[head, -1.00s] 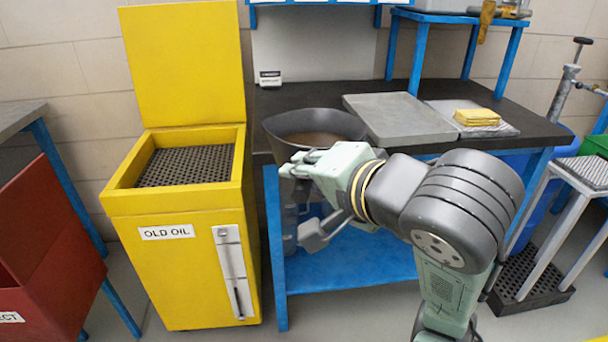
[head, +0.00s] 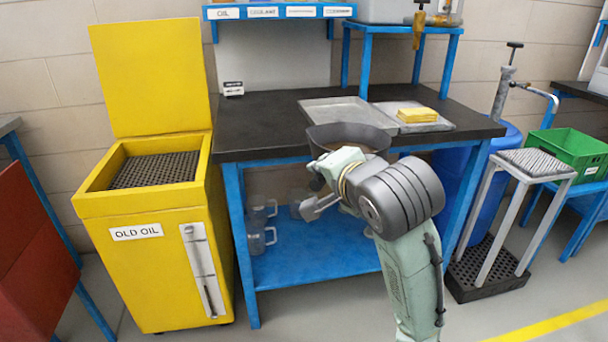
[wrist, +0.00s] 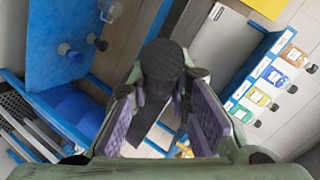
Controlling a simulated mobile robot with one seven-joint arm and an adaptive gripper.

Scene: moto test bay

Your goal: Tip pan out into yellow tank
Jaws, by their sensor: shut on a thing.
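The pan (head: 338,137) is dark grey and wide, with brown liquid showing inside. It looks roughly level, in front of the bench's front edge in the head view. My gripper (head: 318,190) is just below and in front of it, shut on the pan; the exact grip is partly hidden by my wrist. In the wrist view a dark ribbed piece, seemingly the pan's handle (wrist: 162,62), lies between the purple-padded fingers of my gripper (wrist: 160,105). The yellow tank (head: 160,240), marked OLD OIL, stands left of the pan. Its lid is up and a dark grate (head: 155,169) covers its opening.
A black-topped bench (head: 262,125) stands behind the pan, holding a grey tray (head: 335,107) and yellow cloths (head: 417,114). Clear jugs (head: 258,238) sit on its blue lower shelf. A metal stand (head: 530,170) is at right. A red cabinet (head: 30,240) is left of the tank.

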